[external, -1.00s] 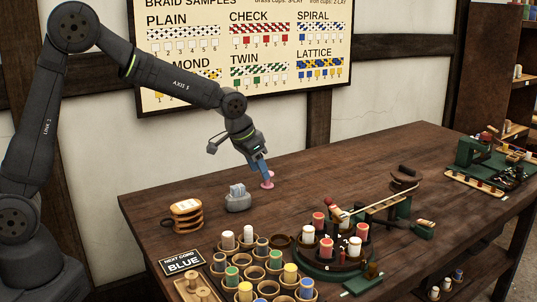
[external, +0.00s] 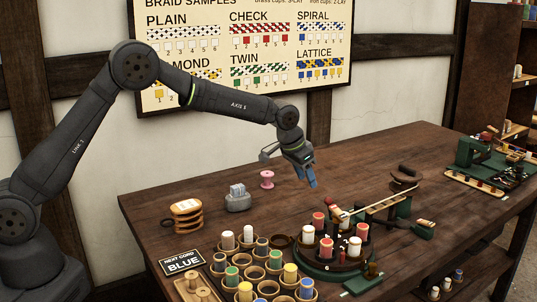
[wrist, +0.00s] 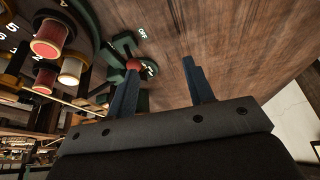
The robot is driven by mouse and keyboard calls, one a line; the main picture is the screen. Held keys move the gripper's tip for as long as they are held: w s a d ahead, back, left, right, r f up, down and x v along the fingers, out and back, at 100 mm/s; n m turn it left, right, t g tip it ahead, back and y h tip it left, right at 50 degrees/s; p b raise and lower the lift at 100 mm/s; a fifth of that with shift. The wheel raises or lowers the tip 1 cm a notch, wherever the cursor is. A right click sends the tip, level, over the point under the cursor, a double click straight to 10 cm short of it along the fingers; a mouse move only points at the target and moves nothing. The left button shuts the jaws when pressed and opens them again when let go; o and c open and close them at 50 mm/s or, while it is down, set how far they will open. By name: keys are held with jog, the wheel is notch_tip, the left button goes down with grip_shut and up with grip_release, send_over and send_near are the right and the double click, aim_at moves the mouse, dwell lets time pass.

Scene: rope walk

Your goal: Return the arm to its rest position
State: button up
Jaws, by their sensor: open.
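My gripper (external: 310,179) hangs in the air above the wooden table, behind the round green braiding stand (external: 301,262). Its two blue fingers point down in the external view. In the wrist view my gripper (wrist: 160,82) is open with nothing between its fingers. A pink spool (external: 267,179) stands upright on the table to the left of my gripper, apart from it. My arm reaches across from the left side.
Several cups of coloured bobbins (external: 245,291) stand at the front. A grey weight (external: 238,199) sits left of the spool.

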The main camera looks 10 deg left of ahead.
jog(key=shift+w+a+f, duration=0.15)
jog(key=shift+w+f, duration=0.3)
jog(key=shift+w, duration=0.25)
jog(key=shift+w+a+f, duration=0.15)
jog(key=shift+w+f, duration=0.25)
jog(key=shift+w, duration=0.25)
